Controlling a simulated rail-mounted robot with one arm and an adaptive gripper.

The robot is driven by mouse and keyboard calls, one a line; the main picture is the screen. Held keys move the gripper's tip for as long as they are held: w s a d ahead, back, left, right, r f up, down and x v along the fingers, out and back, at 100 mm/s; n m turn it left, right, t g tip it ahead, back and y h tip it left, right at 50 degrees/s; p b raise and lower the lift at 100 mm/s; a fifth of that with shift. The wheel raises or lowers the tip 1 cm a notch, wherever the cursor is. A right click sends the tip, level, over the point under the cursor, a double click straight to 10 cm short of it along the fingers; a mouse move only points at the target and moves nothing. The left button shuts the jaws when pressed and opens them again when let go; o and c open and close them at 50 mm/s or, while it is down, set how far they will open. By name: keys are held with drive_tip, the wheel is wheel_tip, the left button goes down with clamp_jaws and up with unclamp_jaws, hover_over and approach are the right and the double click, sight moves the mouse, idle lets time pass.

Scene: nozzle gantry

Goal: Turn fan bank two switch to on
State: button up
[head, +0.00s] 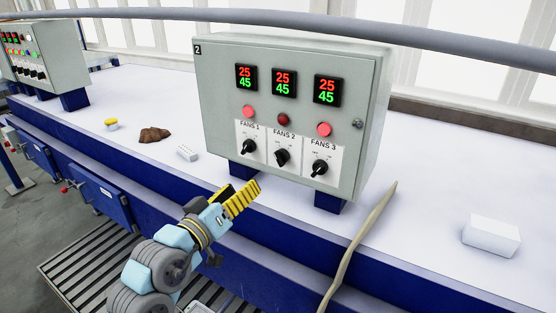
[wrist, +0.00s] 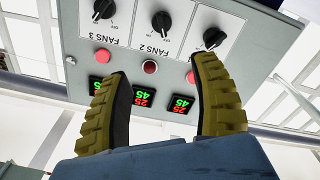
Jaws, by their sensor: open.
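A grey control box (head: 220,90) marked 2 carries three black rotary switches. The FANS 2 switch (head: 282,157) is the middle one, and its knob sits at a different angle from the FANS 1 and FANS 3 knobs. The lamp above it (head: 283,119) is dark red; the outer two lamps are brighter. My gripper (head: 243,199) is open and empty, below and in front of the box. In the wrist view, upside down, the FANS 2 switch (wrist: 162,22) lies beyond and between my yellow fingers (wrist: 164,70), apart from them.
The FANS 1 switch (head: 248,147) and FANS 3 switch (head: 319,168) flank it closely. A tan hose or stick (head: 360,237) leans at the bench edge on the right. A white block (head: 491,236) and brown lump (head: 155,135) lie on the white bench top (head: 420,210).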

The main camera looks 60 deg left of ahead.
sight(276, 158)
drive_tip(key=p+x, duration=0.1)
drive_tip(key=x, duration=0.3)
drive_tip(key=p+x, duration=0.1)
drive_tip(key=x, duration=0.4)
drive_tip(key=p+x, duration=0.1)
drive_tip(key=x, duration=0.4)
drive_tip(key=shift+w+a+f+p, duration=0.15)
drive_tip(key=shift+a+f+p, duration=0.1)
drive_tip(key=shift+p, duration=0.1)
drive_tip(key=shift+x, duration=1)
drive_tip(key=shift+f, duration=0.15)
clamp_jaws()
